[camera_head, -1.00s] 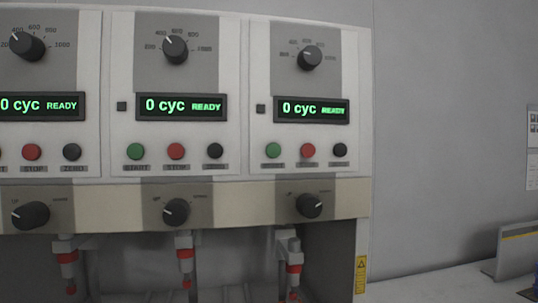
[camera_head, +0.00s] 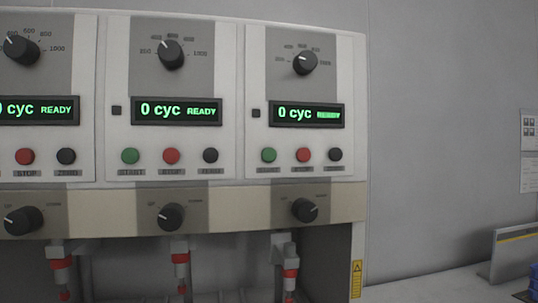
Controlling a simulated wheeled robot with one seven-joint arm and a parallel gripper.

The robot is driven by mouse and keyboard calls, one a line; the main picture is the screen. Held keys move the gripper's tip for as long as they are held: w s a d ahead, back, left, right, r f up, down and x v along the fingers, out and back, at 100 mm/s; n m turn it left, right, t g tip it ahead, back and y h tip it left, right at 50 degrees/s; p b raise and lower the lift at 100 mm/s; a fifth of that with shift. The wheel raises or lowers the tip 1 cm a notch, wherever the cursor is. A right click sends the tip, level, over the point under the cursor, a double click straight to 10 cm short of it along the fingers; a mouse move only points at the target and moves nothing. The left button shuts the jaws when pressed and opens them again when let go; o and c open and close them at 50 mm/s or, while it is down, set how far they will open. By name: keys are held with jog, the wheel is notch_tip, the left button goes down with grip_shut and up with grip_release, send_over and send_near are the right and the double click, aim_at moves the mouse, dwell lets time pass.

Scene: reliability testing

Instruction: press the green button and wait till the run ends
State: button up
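The test machine has several control panels side by side. The middle panel (camera_head: 225,60) has a green start button (camera_head: 130,156), a red button (camera_head: 171,156) and a black button (camera_head: 210,156) in a row. Its display (camera_head: 177,111) reads "0 cyc READY". The right panel has its own green button (camera_head: 268,155), and its display (camera_head: 306,115) also reads "0 cyc READY". The left panel is cut off by the picture edge; its red button (camera_head: 24,157) and display (camera_head: 38,110) show, but its green button does not. My gripper is not in view.
Dials (camera_head: 171,54) sit above the displays, and more knobs (camera_head: 171,217) sit on the beige strip below. Red-and-grey fixtures (camera_head: 180,262) hang underneath.

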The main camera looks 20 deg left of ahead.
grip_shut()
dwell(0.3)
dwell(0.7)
